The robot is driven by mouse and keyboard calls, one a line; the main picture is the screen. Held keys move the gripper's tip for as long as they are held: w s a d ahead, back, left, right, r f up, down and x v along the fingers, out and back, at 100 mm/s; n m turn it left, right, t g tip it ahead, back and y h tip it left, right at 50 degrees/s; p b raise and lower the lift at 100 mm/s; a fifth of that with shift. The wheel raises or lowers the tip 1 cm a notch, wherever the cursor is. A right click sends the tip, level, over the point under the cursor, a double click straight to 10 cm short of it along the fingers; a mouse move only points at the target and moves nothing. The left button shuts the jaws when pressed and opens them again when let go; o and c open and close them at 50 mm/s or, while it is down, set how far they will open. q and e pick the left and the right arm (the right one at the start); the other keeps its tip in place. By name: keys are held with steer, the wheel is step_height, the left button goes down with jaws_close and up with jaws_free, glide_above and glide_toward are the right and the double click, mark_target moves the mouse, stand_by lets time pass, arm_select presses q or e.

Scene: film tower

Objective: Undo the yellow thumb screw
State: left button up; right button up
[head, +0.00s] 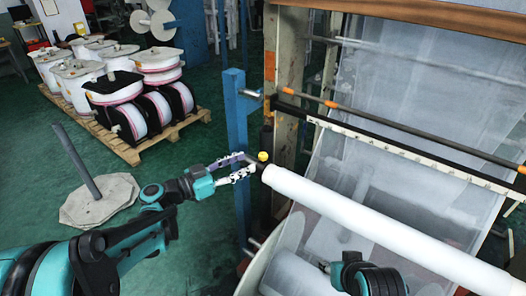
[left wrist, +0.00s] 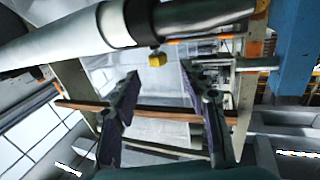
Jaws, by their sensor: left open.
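The yellow thumb screw (head: 262,156) stands at the left end of a long white roll (head: 380,232) in the head view. In the left wrist view the yellow thumb screw (left wrist: 157,59) sits below a dark collar (left wrist: 140,22) at the roll's end. My left gripper (head: 248,167) is open, its fingers pointing at the screw from the left. In the left wrist view my left gripper (left wrist: 162,76) has its two fingers apart, with the screw just beyond the tips, between them and untouched.
A blue post (head: 236,130) stands close behind my left gripper. A machine frame with a dark bar (head: 400,150) and translucent film (head: 400,90) lies to the right. A pallet (head: 150,145) of wrapped spools and a grey base with a pole (head: 100,200) stand at left.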

mark_target(260, 157)
arm_select(q)
steer(key=b+x, duration=0.1)
steer(key=x, duration=0.6)
steer(key=shift+d, duration=0.35)
jaws_close()
